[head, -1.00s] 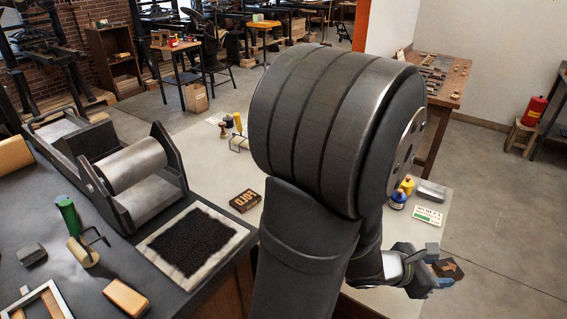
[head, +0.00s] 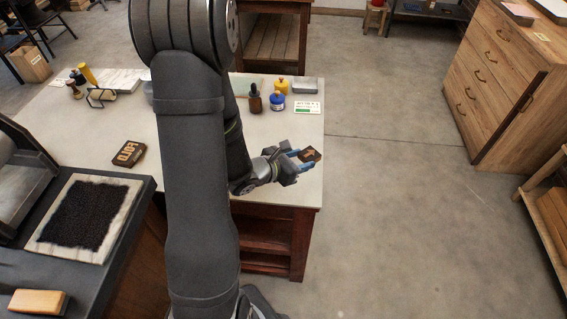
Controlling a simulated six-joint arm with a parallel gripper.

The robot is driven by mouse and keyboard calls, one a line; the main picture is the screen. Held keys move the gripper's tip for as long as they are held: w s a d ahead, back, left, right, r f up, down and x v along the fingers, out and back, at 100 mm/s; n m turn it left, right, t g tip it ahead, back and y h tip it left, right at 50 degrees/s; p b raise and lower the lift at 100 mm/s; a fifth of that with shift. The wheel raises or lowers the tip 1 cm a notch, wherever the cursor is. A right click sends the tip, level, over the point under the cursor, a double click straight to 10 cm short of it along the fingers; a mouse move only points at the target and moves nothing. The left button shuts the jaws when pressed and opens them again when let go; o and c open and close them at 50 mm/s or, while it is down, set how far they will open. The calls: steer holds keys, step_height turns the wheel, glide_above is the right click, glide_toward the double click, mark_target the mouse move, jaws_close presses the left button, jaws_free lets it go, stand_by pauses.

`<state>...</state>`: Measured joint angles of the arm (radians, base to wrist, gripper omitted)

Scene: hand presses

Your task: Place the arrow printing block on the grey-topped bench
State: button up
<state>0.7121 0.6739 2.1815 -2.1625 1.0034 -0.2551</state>
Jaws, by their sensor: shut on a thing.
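The arrow printing block (head: 311,156), a small dark brown block with a paler arrow on its face, shows in the head view. My gripper (head: 299,158) is shut on it, with blue-tipped fingers at its left side. The block appears just inside the right edge of a bench with a pale grey-white top (head: 120,112) and a red-brown wooden base. I cannot tell its height above that top. A second bench with a dark grey top (head: 92,272) stands at the lower left. My arm hides the middle of the pale bench.
A lettered wooden block (head: 129,153) lies on the pale bench, left of my arm. A dark bottle (head: 255,98), a blue jar (head: 278,101) and a small printed card (head: 307,107) stand behind my gripper. An inked pad (head: 90,217) lies on the dark bench. Open floor lies right.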

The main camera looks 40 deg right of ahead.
steer(key=w+f, duration=0.2)
steer(key=w, duration=0.1)
steer(key=w+f, duration=0.1)
steer(key=w, duration=0.1)
steer(key=shift+a, duration=0.35)
steer(key=shift+f, duration=2)
steer(key=shift+f, duration=0.1)
steer(key=o, duration=1)
steer(key=shift+c, duration=0.2)
steer(key=shift+a+r, duration=0.15)
steer(key=shift+r, duration=0.05)
steer(key=v, duration=1.1)
steer(key=shift+a, duration=0.35)
steer(key=shift+d, duration=0.1)
